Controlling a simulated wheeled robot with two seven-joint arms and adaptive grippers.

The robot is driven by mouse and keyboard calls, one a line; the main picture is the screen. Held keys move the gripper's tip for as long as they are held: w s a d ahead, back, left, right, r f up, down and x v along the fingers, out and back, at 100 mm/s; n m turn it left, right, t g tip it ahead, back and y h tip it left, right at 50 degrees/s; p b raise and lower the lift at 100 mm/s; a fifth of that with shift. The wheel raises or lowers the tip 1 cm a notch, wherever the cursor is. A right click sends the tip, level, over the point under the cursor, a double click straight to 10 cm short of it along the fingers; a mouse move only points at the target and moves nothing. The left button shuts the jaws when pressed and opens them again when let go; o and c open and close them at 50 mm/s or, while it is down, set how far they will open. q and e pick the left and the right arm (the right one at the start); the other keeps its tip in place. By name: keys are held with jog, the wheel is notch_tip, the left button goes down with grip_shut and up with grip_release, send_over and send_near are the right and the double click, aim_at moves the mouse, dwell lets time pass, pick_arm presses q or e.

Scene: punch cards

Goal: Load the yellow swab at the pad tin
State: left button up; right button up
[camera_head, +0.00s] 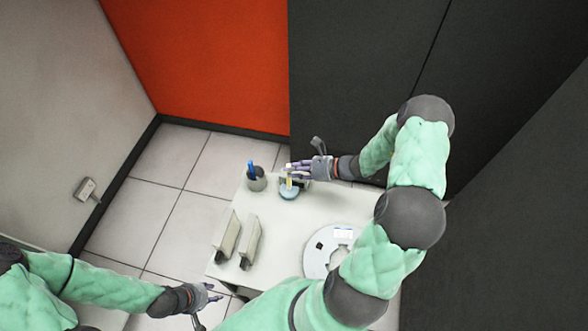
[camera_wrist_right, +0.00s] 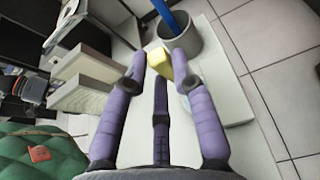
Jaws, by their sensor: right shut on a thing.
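My right gripper (camera_head: 290,169) is above the far edge of the table, shut on the yellow swab (camera_head: 289,182). In the right wrist view, the yellow swab (camera_wrist_right: 160,63) shows as a yellow block between the purple fingertips. A round, pale blue pad tin (camera_head: 289,193) stands on the table just below the swab in the head view. I cannot tell whether the swab touches it. The tin is not clearly visible in the right wrist view. My left gripper (camera_head: 210,293) is empty, with its fingers apart, beside the table's near left side.
A grey cup (camera_head: 257,183) with a blue stick (camera_head: 251,168) stands left of the tin. Two upright pale holders (camera_head: 238,240) stand at the table's left. A white disc (camera_head: 318,250) lies at the right, partly behind my right arm. The table (camera_head: 285,225) is clear in the middle.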

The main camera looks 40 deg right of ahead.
jog(key=shift+s+f+b, duration=0.1)
jog(key=shift+f+b, duration=0.4)
jog(key=shift+f, duration=0.1)
dwell(1.7)
jog(key=shift+r, duration=0.15)
notch_tip(320, 180, up, 7)
jog(key=p, duration=0.5)
dwell(0.4)
dwell(0.7)
